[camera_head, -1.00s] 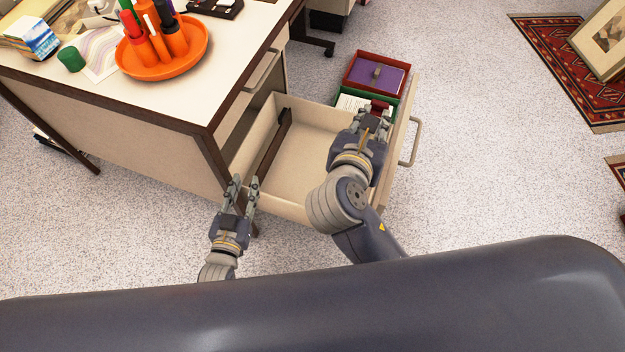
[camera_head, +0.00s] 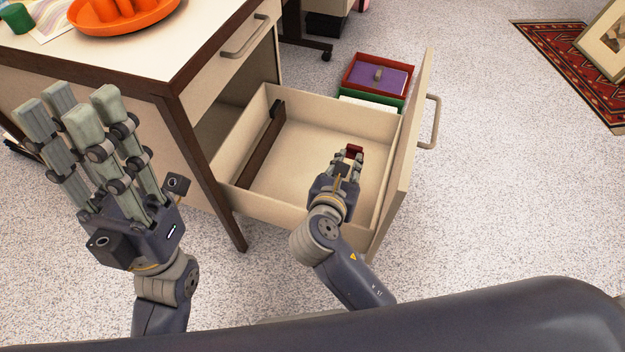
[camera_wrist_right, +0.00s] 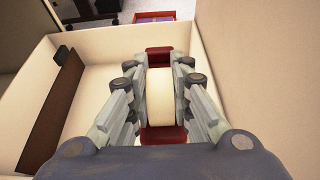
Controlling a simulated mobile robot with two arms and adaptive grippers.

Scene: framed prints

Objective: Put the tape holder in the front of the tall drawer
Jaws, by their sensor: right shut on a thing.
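The tall drawer (camera_head: 240,200) is pulled out of the desk and open. My right gripper (camera_head: 347,160) is inside its outline, toward the drawer's front panel, and shut on the dark red tape holder (camera_head: 355,150). In the right wrist view the fingers (camera_wrist_right: 160,95) clasp the tape holder (camera_wrist_right: 158,135) from both sides, around its pale tape roll (camera_wrist_right: 160,98). The drawer floor shows below it; whether the holder touches the floor I cannot tell. My left gripper (camera_head: 85,115) is raised at the left, in front of the desk, its fingers apart and empty.
A dark brown divider (camera_head: 262,150) stands inside the drawer at the left. Beyond the drawer are a red box with a purple inside (camera_head: 385,75) and a green box. The desk top (camera_head: 150,60) holds an orange tray (camera_head: 130,15).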

